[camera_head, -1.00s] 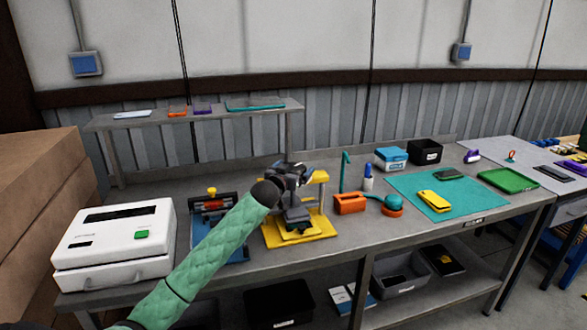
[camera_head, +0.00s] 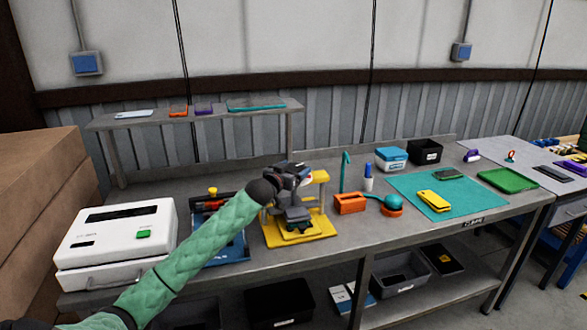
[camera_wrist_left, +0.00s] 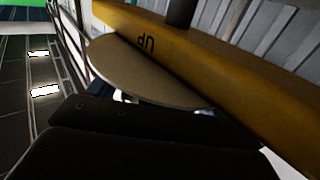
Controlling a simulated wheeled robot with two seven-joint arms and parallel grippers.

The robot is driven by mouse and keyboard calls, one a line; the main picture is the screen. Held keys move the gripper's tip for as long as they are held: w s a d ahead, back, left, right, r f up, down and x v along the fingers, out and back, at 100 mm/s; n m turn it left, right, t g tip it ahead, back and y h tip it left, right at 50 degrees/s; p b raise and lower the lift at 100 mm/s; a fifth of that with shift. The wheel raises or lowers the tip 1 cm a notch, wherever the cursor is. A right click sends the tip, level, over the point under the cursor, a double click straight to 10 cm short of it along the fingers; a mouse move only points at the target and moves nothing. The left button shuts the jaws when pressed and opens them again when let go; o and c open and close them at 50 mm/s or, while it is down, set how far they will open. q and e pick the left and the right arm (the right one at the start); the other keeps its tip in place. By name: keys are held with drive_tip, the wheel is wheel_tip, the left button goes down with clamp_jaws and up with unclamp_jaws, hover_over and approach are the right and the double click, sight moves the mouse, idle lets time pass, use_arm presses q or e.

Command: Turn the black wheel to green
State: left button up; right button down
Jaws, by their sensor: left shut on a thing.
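A yellow fixture (camera_head: 316,230) with a base, a post and a top arm stands on the bench, left of centre. My left gripper (camera_head: 299,183) is dark and sits at the upper part of this fixture, covering much of it. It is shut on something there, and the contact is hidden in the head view. In the left wrist view a yellow beam (camera_wrist_left: 235,75) with upside-down "UP" lettering crosses behind a flat rounded disc (camera_wrist_left: 135,72) close to my black gripper parts. No black wheel shows clearly, and no green mark can be made out. My right gripper is out of view.
A white machine (camera_head: 115,235) stands left and a blue tool base (camera_head: 228,250) lies behind my forearm. An orange block (camera_head: 350,204) and a teal mat (camera_head: 412,182) lie right of the fixture. A raised shelf (camera_head: 215,113) runs along the back.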

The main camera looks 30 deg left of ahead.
use_arm(q)
drive_tip(key=o, duration=1)
drive_tip(key=shift+s+f, duration=0.15)
drive_tip(key=shift+s, duration=0.1)
drive_tip(key=shift+s+b, duration=1.4)
drive_tip(key=shift+s, duration=2.2)
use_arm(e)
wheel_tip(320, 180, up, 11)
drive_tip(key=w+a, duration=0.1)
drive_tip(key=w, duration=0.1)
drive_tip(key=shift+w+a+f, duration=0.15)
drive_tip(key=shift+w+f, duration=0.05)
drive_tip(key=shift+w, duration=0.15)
